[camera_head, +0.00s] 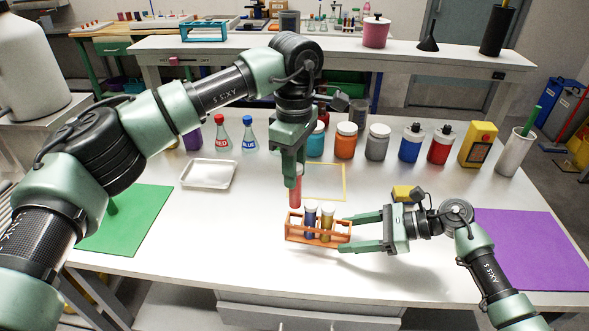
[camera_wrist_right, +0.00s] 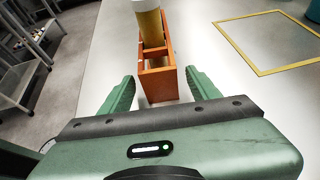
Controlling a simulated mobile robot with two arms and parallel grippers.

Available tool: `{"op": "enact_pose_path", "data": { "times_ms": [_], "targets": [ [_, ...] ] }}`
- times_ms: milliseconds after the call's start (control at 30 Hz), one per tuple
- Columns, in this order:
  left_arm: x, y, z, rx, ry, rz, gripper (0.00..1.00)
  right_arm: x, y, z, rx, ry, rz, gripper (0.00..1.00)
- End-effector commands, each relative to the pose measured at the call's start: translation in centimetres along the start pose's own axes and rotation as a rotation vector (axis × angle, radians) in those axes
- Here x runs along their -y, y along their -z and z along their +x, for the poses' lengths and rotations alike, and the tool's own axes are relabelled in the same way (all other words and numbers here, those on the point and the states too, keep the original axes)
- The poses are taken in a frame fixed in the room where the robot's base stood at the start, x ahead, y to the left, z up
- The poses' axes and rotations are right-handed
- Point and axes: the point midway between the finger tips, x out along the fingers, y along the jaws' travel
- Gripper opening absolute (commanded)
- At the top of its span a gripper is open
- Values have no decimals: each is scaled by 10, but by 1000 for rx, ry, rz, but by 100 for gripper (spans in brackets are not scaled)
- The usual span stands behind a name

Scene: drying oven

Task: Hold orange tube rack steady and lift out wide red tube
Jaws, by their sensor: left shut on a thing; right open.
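The orange tube rack (camera_head: 318,236) stands on the white table with a blue tube (camera_head: 310,222) and a yellow tube (camera_head: 327,224) upright in it. My left gripper (camera_head: 294,172) points down and is shut on the wide red tube (camera_head: 296,194). The red tube is upright at the rack's left end, its lower end near the top rail; I cannot tell whether it is fully clear. My right gripper (camera_head: 344,234) is open, its fingers on either side of the rack's right end. The right wrist view shows the rack (camera_wrist_right: 160,86) between the fingertips, with gaps.
A yellow outlined square (camera_head: 345,182) lies just behind the rack. Several jars and bottles (camera_head: 346,140) stand in a row farther back. A white tray (camera_head: 209,174) and green mat (camera_head: 140,225) lie left, a purple mat (camera_head: 535,245) right. A yellow block (camera_head: 403,193) sits behind my right gripper.

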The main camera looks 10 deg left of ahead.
Motion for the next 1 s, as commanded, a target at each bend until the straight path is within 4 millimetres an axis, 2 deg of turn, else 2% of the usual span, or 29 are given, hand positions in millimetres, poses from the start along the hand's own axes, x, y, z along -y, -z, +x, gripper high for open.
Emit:
{"op": "enact_pose_path", "data": {
  "times_ms": [700, 1000],
  "targets": [
    [0, 0, 16, 0, 0, 0, 0, 0, 2, -73, -2, 2, -1, 62],
    [0, 0, 17, 0, 0, 0, 0, 0, 0, -82, 0, 1, -1, 62]
  ]
}}
